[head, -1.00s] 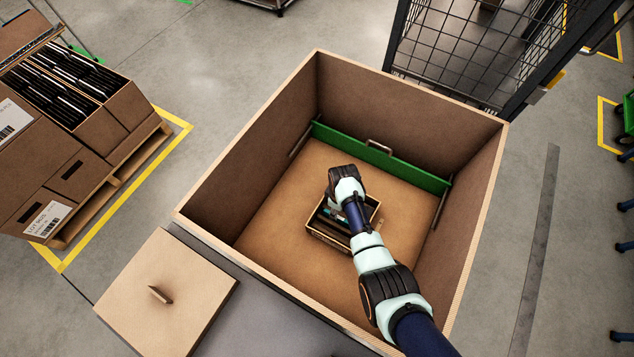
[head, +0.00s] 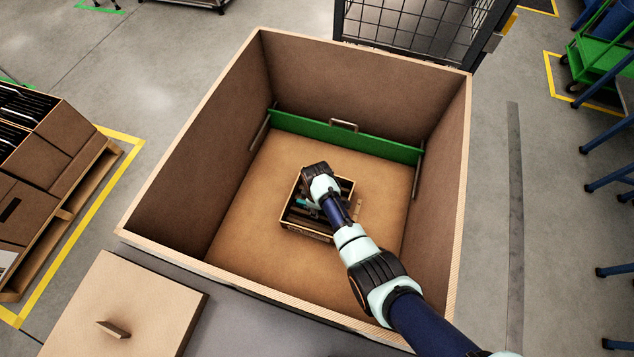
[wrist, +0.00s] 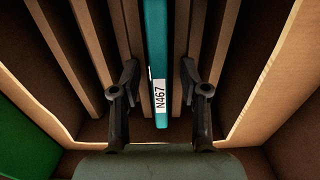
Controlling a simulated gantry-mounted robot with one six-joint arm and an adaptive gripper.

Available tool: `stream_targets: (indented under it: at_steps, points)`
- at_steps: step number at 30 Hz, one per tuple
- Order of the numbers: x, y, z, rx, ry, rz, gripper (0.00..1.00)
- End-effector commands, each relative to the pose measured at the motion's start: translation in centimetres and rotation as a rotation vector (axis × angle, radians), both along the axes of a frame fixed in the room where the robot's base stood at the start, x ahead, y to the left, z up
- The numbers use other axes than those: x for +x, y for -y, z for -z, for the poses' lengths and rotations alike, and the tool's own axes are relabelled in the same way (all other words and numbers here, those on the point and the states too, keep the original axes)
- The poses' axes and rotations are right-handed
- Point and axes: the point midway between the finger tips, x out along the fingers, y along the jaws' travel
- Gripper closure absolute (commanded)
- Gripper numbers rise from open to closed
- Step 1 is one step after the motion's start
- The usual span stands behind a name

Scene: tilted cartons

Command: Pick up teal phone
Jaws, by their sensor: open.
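The teal phone (wrist: 156,45) stands on edge in a slotted carton, with a white label reading N467 on its near end. In the wrist view my gripper (wrist: 157,85) is open, with one dark finger on each side of the phone and gaps between them. In the head view my gripper (head: 312,200) is down at the small carton (head: 306,234) inside the large box. Only a bit of teal (head: 301,202) shows there, and my arm hides most of the carton's contents.
Brown dividers (wrist: 91,40) flank the phone closely on both sides. The small carton's wooden rim (wrist: 262,85) surrounds the slots. The large cardboard box (head: 165,185) has high walls, with a green bar (head: 385,147) along the back. Its floor around the carton is clear.

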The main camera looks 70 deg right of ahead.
Motion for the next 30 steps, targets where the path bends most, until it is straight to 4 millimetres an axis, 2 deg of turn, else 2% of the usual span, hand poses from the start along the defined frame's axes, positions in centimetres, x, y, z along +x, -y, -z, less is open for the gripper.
stream_targets:
  at_steps: [4,12,23,30]
  points:
    - [0.0,0.0,-0.3,0.000,0.000,0.000,0.55]
    - [0.0,0.0,-0.2,0.000,0.000,0.000,1.00]
    - [0.0,0.0,-0.4,-0.001,0.001,0.000,1.00]
    - [0.0,0.0,-1.9,-0.001,0.001,0.000,1.00]
